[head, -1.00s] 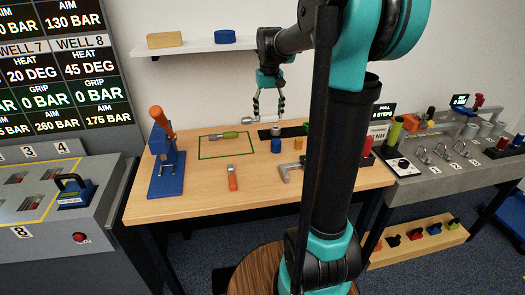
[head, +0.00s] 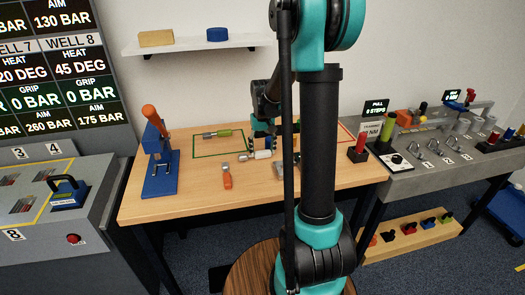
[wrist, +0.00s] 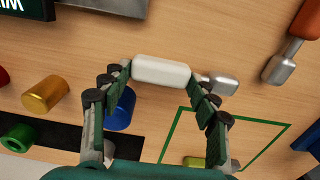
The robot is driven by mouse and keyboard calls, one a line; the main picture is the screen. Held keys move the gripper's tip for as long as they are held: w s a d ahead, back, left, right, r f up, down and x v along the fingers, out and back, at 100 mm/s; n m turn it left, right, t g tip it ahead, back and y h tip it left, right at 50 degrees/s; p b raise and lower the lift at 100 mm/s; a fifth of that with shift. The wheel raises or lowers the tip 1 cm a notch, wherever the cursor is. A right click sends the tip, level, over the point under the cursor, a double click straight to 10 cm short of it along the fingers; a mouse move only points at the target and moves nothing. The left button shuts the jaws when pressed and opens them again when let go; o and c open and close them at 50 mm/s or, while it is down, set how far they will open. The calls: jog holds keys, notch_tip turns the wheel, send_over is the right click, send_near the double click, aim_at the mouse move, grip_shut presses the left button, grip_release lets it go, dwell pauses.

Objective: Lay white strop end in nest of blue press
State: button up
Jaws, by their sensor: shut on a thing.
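The white strop end (wrist: 160,71) is a short white cylinder with a silver tip (wrist: 220,83). My gripper (wrist: 158,78) is shut on it, with one finger at each end of the white part. In the head view the white strop end (head: 262,155) shows below my gripper (head: 262,141), low over the middle of the table. Whether it touches the wood I cannot tell. The blue press (head: 160,168) stands upright at the table's left end, left of my gripper and apart from it. Its orange lever (head: 153,119) points up. The nest is too small to make out.
An orange-handled piece (head: 227,178) lies between press and gripper. A green-handled piece (head: 218,133) lies in a green outline behind. My arm hides part of the table.

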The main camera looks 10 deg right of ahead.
jog(key=shift+f, duration=0.3)
jog(key=shift+f, duration=0.1)
jog(key=o, duration=1.2)
jog(key=shift+o, duration=0.2)
